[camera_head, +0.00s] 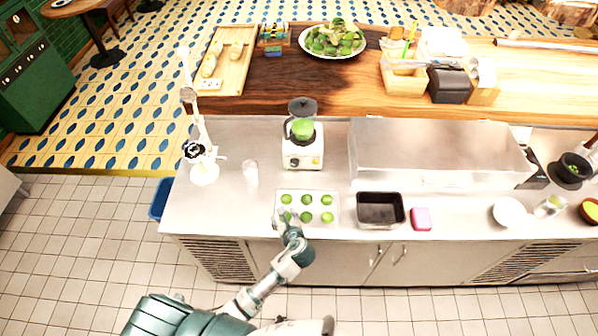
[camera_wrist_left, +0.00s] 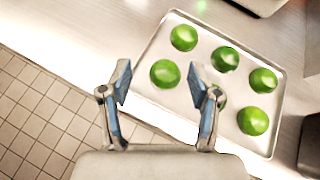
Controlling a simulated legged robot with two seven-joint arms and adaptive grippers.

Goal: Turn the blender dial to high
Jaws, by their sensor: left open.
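The blender (camera_head: 303,152) stands on the steel counter, with a white base, green contents in its jar and a dark lid. Small round controls show on the front of its base; which one is the dial and where it points are too small to tell. My left gripper (camera_head: 283,217) is over the front left part of a tray of limes, in front of the blender and apart from it. In the left wrist view my left gripper (camera_wrist_left: 158,82) is open, with its fingertips apart near a lime and nothing held. The blender is not in that view. My right gripper is not in view.
The tray (camera_head: 333,201) holding several limes (camera_wrist_left: 164,73) lies between my left gripper and the blender. A glass (camera_head: 250,172) and a white-stemmed appliance (camera_head: 203,165) stand left. A dark pan (camera_head: 380,210), pink block (camera_head: 421,219) and large steel box (camera_head: 435,150) are right.

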